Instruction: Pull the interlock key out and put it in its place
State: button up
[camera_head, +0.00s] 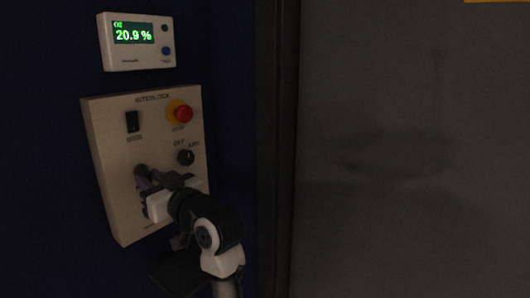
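The beige interlock panel (112,170) is on the dark blue wall at the left. Its lower part is mostly covered by my gripper (148,188), which is right up against the panel face from the lower right. A dark round part (142,171) shows at the fingertips; I cannot tell whether it is the key, its lock or part of a finger. The interlock key is not clearly visible, and I cannot tell if the fingers are shut on it. No place for the key can be clearly made out.
The panel carries a black rocker switch (132,122), a red stop button (183,114) on yellow and a black OFF/ARM knob (186,157). An oxygen meter (137,60) reading 20.9 % hangs above. A grey surface (410,150) fills the right.

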grip_shut()
jog(key=shift+s+d, duration=0.1)
jog(key=shift+d, duration=0.05)
jog(key=shift+v, duration=2.75)
jog(key=shift+f, duration=0.1)
